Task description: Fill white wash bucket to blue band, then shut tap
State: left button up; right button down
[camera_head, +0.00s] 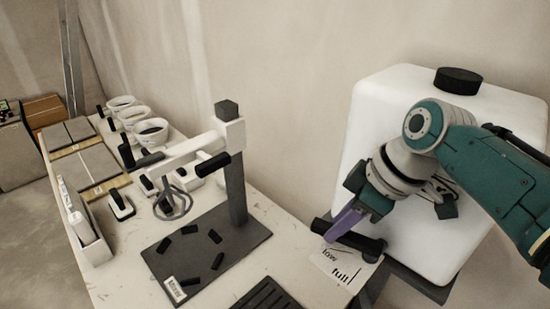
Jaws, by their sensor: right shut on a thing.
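A large white tank (405,120) with a black cap (458,80) stands at the right. A black tap (358,243) sticks out low on its left side. My right gripper (362,204) comes in from the right in front of the tank. It is shut at a narrow purple piece (343,224) that reaches down to the tap and looks like its lever; the contact is partly hidden. I cannot make out a bucket with a blue band, nor any water. My left gripper is not in view.
A mixer stand (236,185) rises from a dark mat (200,245) on the white table, with several black pieces on the mat. A card reading "low" and "full" (340,270) lies below the tap.

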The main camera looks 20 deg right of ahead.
jog(key=c, duration=0.7)
grip_release()
notch_tip(320, 180, up, 20)
jog(key=shift+p, duration=0.4)
